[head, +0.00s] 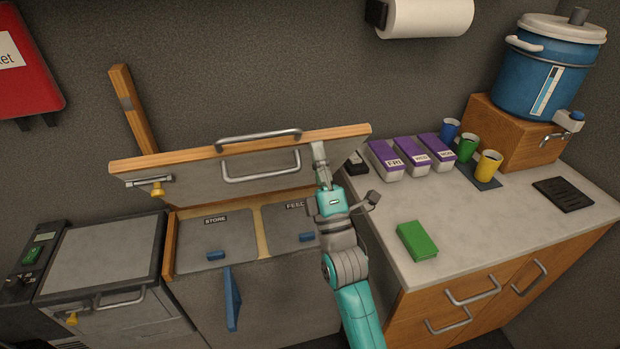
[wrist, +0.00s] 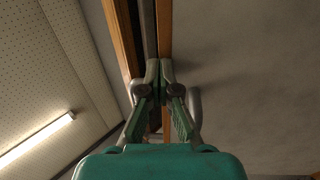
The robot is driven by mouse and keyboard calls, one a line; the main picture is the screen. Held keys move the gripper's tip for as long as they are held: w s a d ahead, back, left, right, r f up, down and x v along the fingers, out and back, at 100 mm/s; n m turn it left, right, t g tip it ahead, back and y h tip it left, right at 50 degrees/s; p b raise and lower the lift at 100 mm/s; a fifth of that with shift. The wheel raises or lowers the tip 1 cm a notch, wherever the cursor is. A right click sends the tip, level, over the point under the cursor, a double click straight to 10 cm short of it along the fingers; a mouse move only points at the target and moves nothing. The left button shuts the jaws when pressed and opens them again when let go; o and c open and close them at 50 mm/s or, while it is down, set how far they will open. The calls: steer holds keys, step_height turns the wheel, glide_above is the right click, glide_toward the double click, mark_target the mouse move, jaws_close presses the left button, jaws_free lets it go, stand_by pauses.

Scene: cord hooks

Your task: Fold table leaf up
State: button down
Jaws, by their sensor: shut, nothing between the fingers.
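The table leaf (head: 200,172) is a grey panel with a wooden edge in the head view. It stands tilted up above the cabinet, with a metal handle (head: 262,178) on its near face and another bar along its top edge. A latch with a yellow knob (head: 157,188) sits at its left end. My gripper (head: 319,152) is shut and empty at the leaf's right part, close against its near face; I cannot tell whether it touches. In the wrist view my shut fingertips (wrist: 159,68) lie over a wooden edge (wrist: 165,30).
Lidded STORE (head: 205,240) and FEED (head: 280,225) compartments lie below the leaf. A wooden post (head: 133,108) rises behind its left end.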

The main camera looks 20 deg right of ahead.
steer(key=w+r+g, duration=0.3)
steer(key=w, duration=0.6)
steer(key=w+d+r+g, duration=0.1)
steer(key=w+r, duration=0.3)
steer(key=w, duration=0.5)
steer(key=w+r+g, duration=0.4)
steer(key=w, duration=0.5)
steer(key=shift+d+r+m+g+h, duration=0.1)
steer(key=shift+d+m+g+h, duration=0.2)
steer(key=shift+d+m, duration=0.1)
steer(key=shift+r, duration=0.1)
